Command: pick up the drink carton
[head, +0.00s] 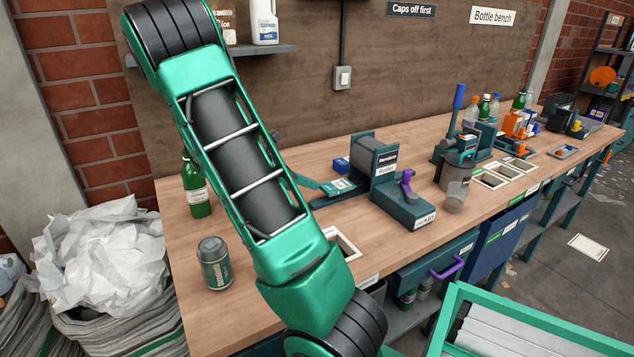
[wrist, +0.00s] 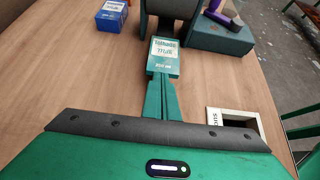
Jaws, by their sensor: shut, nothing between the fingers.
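A small teal carton with a white label reading 250 ml, the drink carton (wrist: 165,58), lies just beyond my fingertips in the wrist view. It also shows in the head view (head: 334,189), left of the roller press. My gripper (wrist: 163,80) is shut, its two fingers together and pointing at the carton's near edge. I cannot tell whether the tips touch it. In the head view my gripper (head: 316,184) is partly hidden behind my green arm. Nothing is held.
A blue box (wrist: 112,14) stands left beyond the carton. The press (head: 405,205) with its purple handle is close on the right. A bench cutout (wrist: 236,122) is near right. A green bottle (head: 196,188) and a can (head: 215,263) stand left of my arm.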

